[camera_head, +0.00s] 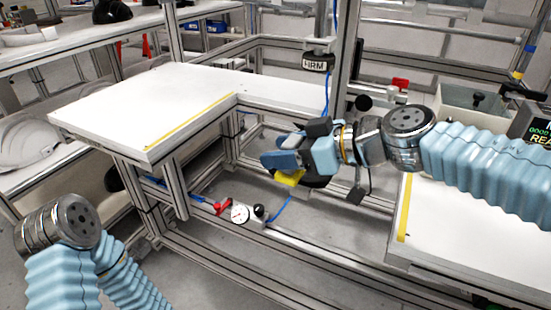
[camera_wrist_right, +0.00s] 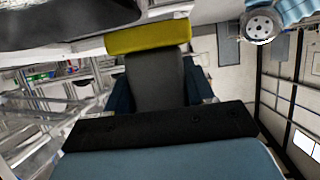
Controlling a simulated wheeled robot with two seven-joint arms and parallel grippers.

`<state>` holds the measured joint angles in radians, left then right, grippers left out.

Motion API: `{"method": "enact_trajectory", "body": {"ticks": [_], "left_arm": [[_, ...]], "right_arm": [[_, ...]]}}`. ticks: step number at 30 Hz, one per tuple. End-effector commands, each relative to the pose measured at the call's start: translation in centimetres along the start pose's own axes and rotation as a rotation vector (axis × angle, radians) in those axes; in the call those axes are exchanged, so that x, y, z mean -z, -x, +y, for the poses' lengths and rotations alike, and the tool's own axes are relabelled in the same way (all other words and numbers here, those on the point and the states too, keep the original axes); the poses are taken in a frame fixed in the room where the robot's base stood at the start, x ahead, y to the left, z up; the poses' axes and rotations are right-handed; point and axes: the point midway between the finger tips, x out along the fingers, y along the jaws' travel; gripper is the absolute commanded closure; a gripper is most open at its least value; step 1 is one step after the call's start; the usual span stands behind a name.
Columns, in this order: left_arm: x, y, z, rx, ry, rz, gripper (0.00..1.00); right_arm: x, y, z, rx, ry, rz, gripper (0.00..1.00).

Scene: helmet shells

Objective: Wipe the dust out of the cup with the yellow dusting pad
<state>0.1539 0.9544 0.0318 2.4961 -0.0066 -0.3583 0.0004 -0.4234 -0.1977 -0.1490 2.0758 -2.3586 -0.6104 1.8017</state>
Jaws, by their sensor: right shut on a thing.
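My right gripper (camera_head: 283,168) is shut on the yellow dusting pad (camera_head: 290,178), in the gap between the two white tabletops. In the right wrist view the pad (camera_wrist_right: 148,36) is a yellow strip at the end of a dark grey block (camera_wrist_right: 155,80) between the blue fingers. A dark rounded thing (camera_head: 318,183) shows just below and behind the gripper, mostly hidden by it. A dark surface (camera_wrist_right: 65,20) also fills the wrist view's top left. I cannot tell whether either is the cup, or whether the pad touches it. My left gripper is outside the head view.
A white table (camera_head: 150,105) with a yellow edge line stands at left, another (camera_head: 470,235) at right. A gauge (camera_head: 238,213) and blue hoses sit low on the frame. White helmet shells (camera_head: 30,140) lie at far left.

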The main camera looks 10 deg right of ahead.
Motion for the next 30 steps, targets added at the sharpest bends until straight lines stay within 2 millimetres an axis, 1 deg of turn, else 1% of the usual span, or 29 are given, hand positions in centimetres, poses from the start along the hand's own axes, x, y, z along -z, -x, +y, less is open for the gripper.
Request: {"method": "enact_trajectory", "body": {"ticks": [3, 27, 30], "left_arm": [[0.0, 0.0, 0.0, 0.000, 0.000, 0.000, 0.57], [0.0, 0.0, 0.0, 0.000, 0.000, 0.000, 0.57], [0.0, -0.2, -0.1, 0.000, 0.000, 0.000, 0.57]], "right_arm": [[0.0, 0.0, 1.4, -0.001, -0.002, -0.001, 0.83], [-0.1, 0.0, 10.7, -0.002, -0.001, -0.001, 0.83], [-1.2, -0.5, 10.5, 0.001, -0.003, -0.001, 0.83]]}}
